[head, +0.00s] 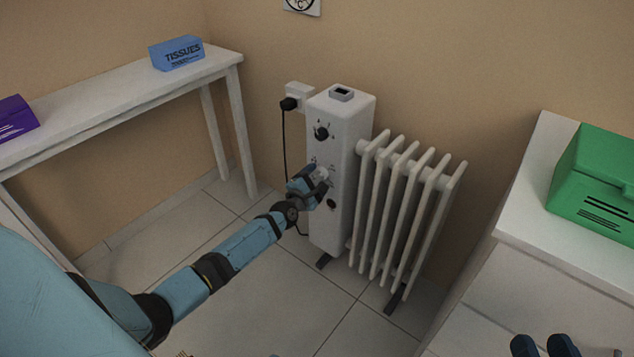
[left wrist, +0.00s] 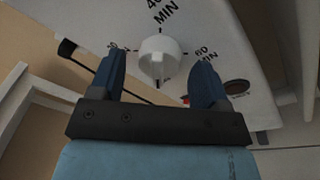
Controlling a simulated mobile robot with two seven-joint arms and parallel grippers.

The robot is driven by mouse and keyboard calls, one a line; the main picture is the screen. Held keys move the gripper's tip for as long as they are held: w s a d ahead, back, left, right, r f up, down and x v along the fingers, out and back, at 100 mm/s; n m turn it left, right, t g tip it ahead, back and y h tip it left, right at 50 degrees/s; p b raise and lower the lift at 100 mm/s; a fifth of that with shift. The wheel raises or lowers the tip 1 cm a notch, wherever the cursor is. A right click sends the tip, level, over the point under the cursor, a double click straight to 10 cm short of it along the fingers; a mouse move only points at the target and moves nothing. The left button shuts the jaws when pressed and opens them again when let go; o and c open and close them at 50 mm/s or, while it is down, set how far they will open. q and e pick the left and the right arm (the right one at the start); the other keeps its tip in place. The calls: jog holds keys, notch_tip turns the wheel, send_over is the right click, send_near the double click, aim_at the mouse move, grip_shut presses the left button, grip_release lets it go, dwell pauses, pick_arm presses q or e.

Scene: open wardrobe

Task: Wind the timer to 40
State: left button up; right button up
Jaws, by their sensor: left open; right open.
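The timer is a round white knob (left wrist: 158,57) on the front panel of the white heater (head: 340,215). In the left wrist view "40 MIN" is printed above it, "60 MIN" to its right and a partly hidden label to its left. A raised ridge on the knob runs towards the bottom of that view; which mark it points to I cannot tell. My left gripper (head: 318,182) is open, with one finger on each side of the knob and a gap visible to each. My right gripper (head: 544,346) is open at the bottom right of the head view.
A dark upper knob (head: 321,133) is above the timer. Radiator fins (head: 405,210) stand to the right. A plug (head: 290,103) is in the wall at left. A white table (head: 110,100) holds a tissue box (head: 177,53); a white cabinet (head: 540,270) holds a green box (head: 595,185).

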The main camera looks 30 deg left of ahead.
pick_arm(q)
jog(key=shift+w, duration=0.3)
jog(key=c, duration=0.9)
